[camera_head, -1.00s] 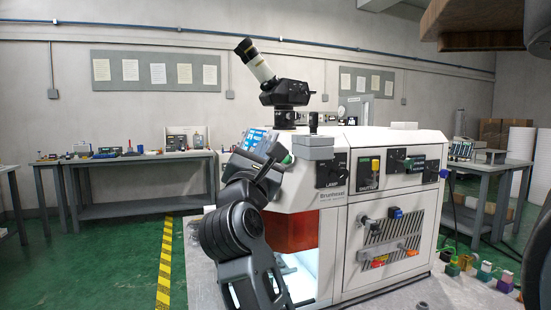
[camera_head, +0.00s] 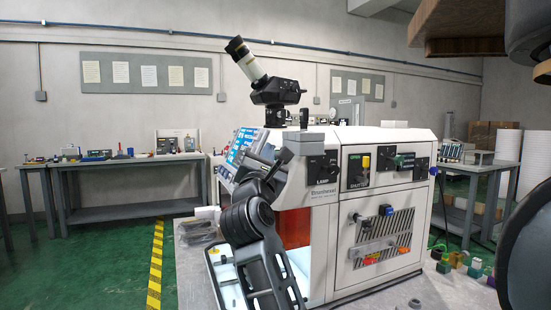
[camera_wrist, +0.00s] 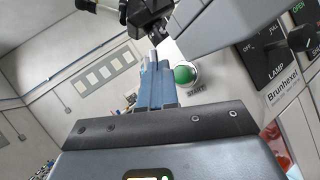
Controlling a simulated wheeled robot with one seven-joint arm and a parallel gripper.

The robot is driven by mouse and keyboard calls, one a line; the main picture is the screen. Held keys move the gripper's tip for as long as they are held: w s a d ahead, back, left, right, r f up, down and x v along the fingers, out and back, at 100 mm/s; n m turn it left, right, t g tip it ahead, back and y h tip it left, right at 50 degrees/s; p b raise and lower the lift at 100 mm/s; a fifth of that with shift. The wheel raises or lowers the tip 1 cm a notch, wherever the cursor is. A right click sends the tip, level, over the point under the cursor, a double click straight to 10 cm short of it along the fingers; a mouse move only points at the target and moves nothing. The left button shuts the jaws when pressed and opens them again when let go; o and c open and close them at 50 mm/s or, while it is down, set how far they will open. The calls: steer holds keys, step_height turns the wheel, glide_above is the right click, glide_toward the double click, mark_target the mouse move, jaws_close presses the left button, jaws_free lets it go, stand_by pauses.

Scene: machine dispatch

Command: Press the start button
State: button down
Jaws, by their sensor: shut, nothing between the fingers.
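The start button (camera_wrist: 185,73) is a round green dome in a pale ring on the machine's white panel, with the label START beside it in the wrist view. My gripper (camera_wrist: 153,62) is shut and empty. In that view its blue-grey fingers lie just left of the button and partly overlap its surroundings; I cannot tell whether they touch the panel. The white machine (camera_head: 395,135) stands in front of me in the head view. My arm hides the button there.
A lamp knob (camera_wrist: 299,38) sits right of the button. A microscope-like eyepiece (camera_head: 245,60) rises above the machine. A blue screen panel (camera_head: 240,147) is behind my arm. Shutter and other switches (camera_head: 358,165) line the machine's front.

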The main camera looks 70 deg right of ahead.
steer(key=shift+d+f, duration=0.2)
steer(key=shift+d, duration=0.35)
steer(key=shift+d, duration=0.15)
stand_by(1.6)
steer(key=shift+s+d+f, duration=0.1)
steer(key=shift+d+f, duration=0.05)
steer(key=shift+d, duration=0.1)
steer(key=shift+d+f, duration=0.1)
steer(key=shift+d, duration=0.3)
stand_by(0.7)
steer(key=shift+a+p, duration=0.1)
steer(key=shift+p, duration=0.2)
steer(key=shift+a+r, duration=0.25)
steer(key=shift+a, duration=0.45)
steer(key=shift+p, duration=0.3)
steer(key=shift+w+a+r+p, duration=0.1)
steer(key=shift+a+r+p, duration=0.15)
steer(key=shift+a, duration=0.55)
steer(key=shift+w+a+r+p, duration=0.1)
steer(key=shift+a+r+p, duration=0.15)
steer(key=shift+a, duration=0.5)
steer(key=shift+w+a+r+p, duration=0.1)
steer(key=shift+a+r+p, duration=0.15)
steer(key=shift+a, duration=0.55)
